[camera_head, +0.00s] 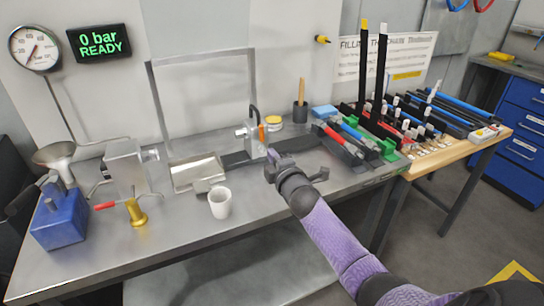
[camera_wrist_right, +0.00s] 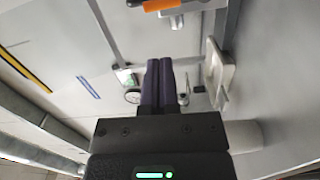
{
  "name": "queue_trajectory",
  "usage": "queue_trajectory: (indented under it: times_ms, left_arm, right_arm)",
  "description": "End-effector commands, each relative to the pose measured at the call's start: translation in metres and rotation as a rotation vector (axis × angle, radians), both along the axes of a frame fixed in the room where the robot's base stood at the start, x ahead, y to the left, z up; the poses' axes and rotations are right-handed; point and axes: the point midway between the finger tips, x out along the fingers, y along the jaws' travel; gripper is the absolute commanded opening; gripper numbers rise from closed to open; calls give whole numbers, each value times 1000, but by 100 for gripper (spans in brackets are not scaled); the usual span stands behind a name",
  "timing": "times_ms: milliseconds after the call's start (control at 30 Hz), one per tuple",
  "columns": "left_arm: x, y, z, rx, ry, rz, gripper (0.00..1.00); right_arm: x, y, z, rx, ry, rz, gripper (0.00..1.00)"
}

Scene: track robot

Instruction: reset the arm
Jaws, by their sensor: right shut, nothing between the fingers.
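My right arm (camera_head: 338,233) comes in from the lower right in the head view, with a purple forearm sleeve. Its gripper (camera_head: 273,168) is over the front part of the grey workbench, right of the white cup. In the right wrist view the two dark fingers (camera_wrist_right: 161,82) lie side by side, shut with nothing between them. My left arm and gripper are not in view.
A white cup (camera_head: 220,203) and a metal tray (camera_head: 197,171) stand left of the gripper. A small device with an orange part (camera_head: 256,137) stands just behind it.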

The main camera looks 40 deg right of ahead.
Motion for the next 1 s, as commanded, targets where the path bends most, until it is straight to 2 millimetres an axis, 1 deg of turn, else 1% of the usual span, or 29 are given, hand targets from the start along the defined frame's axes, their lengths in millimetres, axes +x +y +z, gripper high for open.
queue_trajectory:
  times_ms: [200, 267, 333, 367, 400, 467, 500, 567, 600, 667, 700, 767, 800, 867, 900, 967, 1000]
  left_arm:
    - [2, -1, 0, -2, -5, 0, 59]
    - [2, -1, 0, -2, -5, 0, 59]
    - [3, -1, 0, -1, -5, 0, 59]
    - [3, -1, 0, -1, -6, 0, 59]
    - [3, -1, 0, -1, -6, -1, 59]
    - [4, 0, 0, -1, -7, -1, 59]
    - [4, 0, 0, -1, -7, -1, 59]
    - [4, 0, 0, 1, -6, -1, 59]
    - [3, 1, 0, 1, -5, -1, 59]
    - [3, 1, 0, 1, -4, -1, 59]
    - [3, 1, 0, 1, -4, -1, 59]
    - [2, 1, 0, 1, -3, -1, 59]
    - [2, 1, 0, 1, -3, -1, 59]
    - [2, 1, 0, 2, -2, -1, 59]
    - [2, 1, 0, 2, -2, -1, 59]
    - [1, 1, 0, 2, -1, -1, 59]
    - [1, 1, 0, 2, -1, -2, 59]
  right_arm:
    - [0, 0, 0, 0, 0, 0, 0]
    - [-2, 3, -3, 15, 7, -2, 0]
    - [-14, 16, -22, 105, 52, -23, 0]
    - [-24, 27, -36, 172, 86, -41, 0]
    - [-42, 44, -57, 284, 145, -72, 0]
    - [-76, 72, -87, 465, 246, -134, 0]
    - [-98, 88, -102, 571, 309, -177, 0]
    - [-128, 110, -118, 700, 394, -235, 0]
    - [-147, 122, -126, 771, 446, -273, 0]
    - [-173, 138, -134, 862, 514, -324, 0]
    - [-190, 148, -137, 915, 559, -356, 0]
    - [-213, 161, -141, 985, 620, -405, 0]
    - [-228, 170, -142, 1029, 661, -436, 0]
    - [-250, 182, -142, 1086, 718, -482, 0]
    - [-264, 189, -141, 1122, 756, -511, 0]
    - [-284, 199, -139, 1171, 809, -556, 0]
    - [-297, 206, -137, 1202, 845, -588, 0]
